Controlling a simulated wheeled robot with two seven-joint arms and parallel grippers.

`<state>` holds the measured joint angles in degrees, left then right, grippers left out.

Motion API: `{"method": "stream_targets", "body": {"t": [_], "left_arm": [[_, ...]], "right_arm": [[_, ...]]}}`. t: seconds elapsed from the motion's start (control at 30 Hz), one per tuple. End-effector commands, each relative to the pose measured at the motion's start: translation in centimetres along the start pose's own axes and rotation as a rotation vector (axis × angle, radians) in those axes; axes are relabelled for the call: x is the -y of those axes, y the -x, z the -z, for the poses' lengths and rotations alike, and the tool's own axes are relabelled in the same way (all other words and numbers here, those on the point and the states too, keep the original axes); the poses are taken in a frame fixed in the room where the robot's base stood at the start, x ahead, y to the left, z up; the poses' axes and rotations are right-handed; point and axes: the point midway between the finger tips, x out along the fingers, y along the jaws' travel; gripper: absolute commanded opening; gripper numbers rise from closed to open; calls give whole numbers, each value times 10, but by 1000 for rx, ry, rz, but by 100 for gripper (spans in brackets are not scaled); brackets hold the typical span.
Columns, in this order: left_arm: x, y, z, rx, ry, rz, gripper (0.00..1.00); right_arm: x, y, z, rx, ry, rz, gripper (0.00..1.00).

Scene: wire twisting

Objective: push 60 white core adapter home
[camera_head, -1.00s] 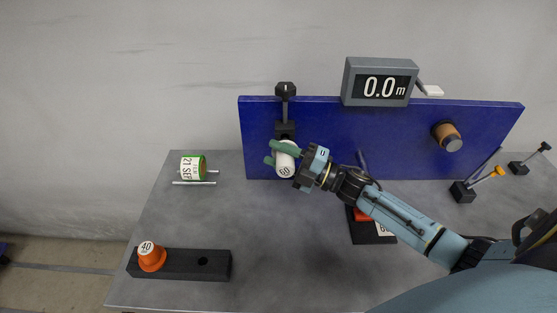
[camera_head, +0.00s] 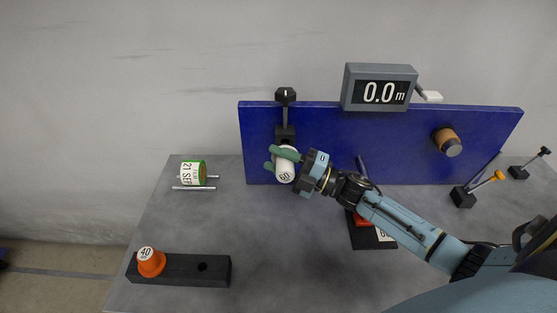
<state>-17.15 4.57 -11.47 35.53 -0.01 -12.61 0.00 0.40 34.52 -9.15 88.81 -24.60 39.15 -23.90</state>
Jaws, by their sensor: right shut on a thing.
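The white core adapter (camera_head: 285,170) is between the green fingers of my right gripper (camera_head: 276,158), in front of the left part of the blue panel (camera_head: 370,140). Its round end with dark print faces the camera. My right gripper is shut on it, with the arm coming in from the right. Whether the adapter touches the panel or a spindle behind it cannot be seen. My left gripper is not in view.
A black clamp (camera_head: 286,115) stands above the adapter. An orange 40 adapter (camera_head: 151,262) sits in a black holder (camera_head: 205,270) at front left. A labelled green spool (camera_head: 193,173) lies at back left. A display (camera_head: 380,88) reads 0.0 m. The table's left middle is clear.

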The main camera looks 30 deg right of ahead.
Motion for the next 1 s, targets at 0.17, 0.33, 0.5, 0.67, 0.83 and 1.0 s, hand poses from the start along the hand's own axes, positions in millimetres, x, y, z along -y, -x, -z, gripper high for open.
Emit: {"method": "stream_targets", "body": {"t": [0.17,0.33,0.5,0.67,0.83,1.0], "left_arm": [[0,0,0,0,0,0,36],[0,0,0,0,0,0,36],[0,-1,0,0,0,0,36],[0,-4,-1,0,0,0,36],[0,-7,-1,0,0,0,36],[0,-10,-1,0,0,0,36]], "right_arm": [[-1,0,0,0,1,-1,10],[-1,0,0,-1,0,-1,10],[0,0,-1,-1,1,-1,10],[0,-2,-5,-1,0,-1,10],[0,-3,-9,-1,1,-2,10],[0,-4,-13,-1,1,-1,10]]}}
